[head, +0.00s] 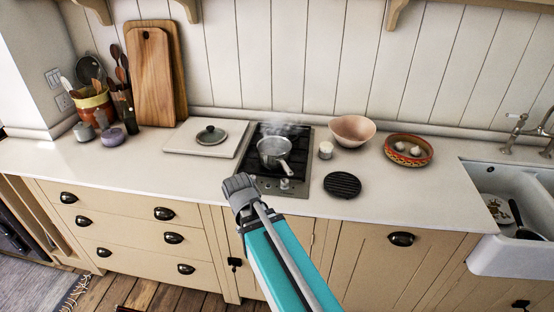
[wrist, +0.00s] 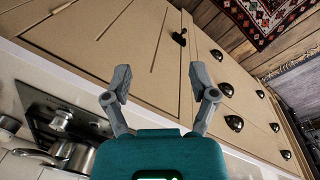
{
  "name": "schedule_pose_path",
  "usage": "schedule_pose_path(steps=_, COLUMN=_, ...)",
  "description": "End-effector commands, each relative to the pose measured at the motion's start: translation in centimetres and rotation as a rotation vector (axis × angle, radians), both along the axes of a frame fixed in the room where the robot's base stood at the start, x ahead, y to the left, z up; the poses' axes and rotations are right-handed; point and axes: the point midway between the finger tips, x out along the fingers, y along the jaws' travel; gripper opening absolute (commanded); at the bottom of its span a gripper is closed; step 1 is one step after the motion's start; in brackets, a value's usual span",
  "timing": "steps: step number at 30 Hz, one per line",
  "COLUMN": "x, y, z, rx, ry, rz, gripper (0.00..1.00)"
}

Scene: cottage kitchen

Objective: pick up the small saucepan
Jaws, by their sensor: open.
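The small saucepan (head: 272,149) is silvery metal and stands upright on the black hob (head: 257,181), with steam above it. Its handle points toward the front right in the head view. In the wrist view the saucepan (wrist: 72,156) shows at the lower left, partly cut off by my teal wrist. My gripper (wrist: 160,96) is open, with its two grey fingers wide apart and nothing between them. It faces the cupboard fronts, apart from the saucepan.
A lid (head: 210,134) lies on a pale board (head: 184,149) left of the hob. A small cup (head: 326,150), a pink bowl (head: 352,130), a black trivet (head: 342,185) and a patterned dish (head: 420,159) are to the right. The sink (head: 515,183) is far right. The left front counter is clear.

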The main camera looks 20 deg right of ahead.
Motion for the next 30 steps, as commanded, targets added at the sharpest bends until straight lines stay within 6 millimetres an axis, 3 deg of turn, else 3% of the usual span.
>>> schedule_pose_path(steps=7, x=5.2, y=-3.5, z=-0.7, rx=-0.275, ry=0.004, rz=0.164, gripper=0.75)
schedule_pose_path(steps=15, x=11.5, y=-7.0, z=1.0, rx=-0.645, ry=0.063, rz=0.378, gripper=0.75)
schedule_pose_path(steps=24, x=18.0, y=-8.5, z=4.6, rx=-1.03, ry=0.186, rz=0.574, gripper=0.75)
schedule_pose_path(steps=30, x=20.3, y=-8.4, z=6.5, rx=-1.181, ry=0.254, rz=0.638, gripper=0.75)
